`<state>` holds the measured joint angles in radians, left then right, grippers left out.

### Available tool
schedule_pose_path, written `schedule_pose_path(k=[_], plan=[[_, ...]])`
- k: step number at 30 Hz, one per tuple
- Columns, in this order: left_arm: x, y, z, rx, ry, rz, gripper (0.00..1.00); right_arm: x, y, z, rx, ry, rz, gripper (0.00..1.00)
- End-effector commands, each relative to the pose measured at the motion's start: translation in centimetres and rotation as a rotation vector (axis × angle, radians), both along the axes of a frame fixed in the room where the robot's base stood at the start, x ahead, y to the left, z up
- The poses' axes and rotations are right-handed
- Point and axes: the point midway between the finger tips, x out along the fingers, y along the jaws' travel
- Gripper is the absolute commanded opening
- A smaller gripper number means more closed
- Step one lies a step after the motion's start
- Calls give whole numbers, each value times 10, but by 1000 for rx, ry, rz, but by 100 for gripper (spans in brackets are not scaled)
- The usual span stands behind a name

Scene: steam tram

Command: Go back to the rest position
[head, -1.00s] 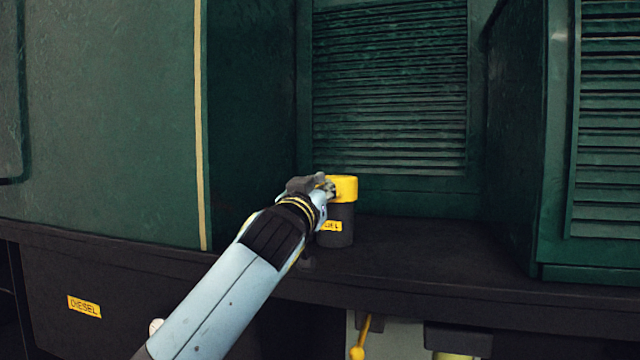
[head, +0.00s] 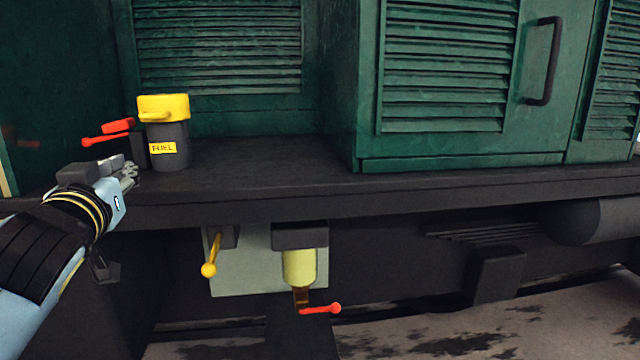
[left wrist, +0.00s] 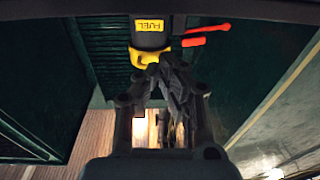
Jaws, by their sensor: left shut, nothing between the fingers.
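My left gripper (head: 128,172) is at the left of the head view, at the edge of the dark ledge. It is shut and empty, just in front of and left of the fuel filler. In the left wrist view the closed fingers (left wrist: 160,75) point toward the filler. The fuel filler (head: 168,150) is a dark upright cylinder with a yellow FUEL label and a yellow cap (head: 163,105) on top. In the left wrist view the filler (left wrist: 150,38) appears upside down. My right gripper is not in view.
Red levers (head: 110,132) stick out left of the filler. Below the ledge (head: 400,191) hang a yellow-knobbed lever (head: 210,268) and a yellowish bowl (head: 299,266) with a red-handled tap (head: 320,309). A green cabinet with a black handle (head: 545,62) stands right. The ledge's middle is clear.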

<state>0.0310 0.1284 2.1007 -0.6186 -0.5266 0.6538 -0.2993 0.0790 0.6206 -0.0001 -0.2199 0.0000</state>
Motion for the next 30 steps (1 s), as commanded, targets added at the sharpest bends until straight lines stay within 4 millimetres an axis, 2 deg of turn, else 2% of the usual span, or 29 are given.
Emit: schedule_pose_path(k=[1,3,5,6,9,12,15,24,30], plan=[[-18,4,-30,-16,104,24,0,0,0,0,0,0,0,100],[-50,6,-75,-39,283,52,0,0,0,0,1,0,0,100],[-83,5,-113,-54,450,59,0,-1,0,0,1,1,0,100],[-106,2,-135,-61,556,55,0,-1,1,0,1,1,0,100],[-157,-8,-175,-71,779,26,0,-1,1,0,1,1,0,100],[-201,-19,-200,-76,952,-17,0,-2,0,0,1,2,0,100],[-239,-29,-217,-78,1093,-65,0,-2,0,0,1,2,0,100],[-339,-58,-240,-79,1429,-233,0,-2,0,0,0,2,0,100],[-326,-50,-304,-88,1441,-216,0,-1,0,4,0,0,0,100]])
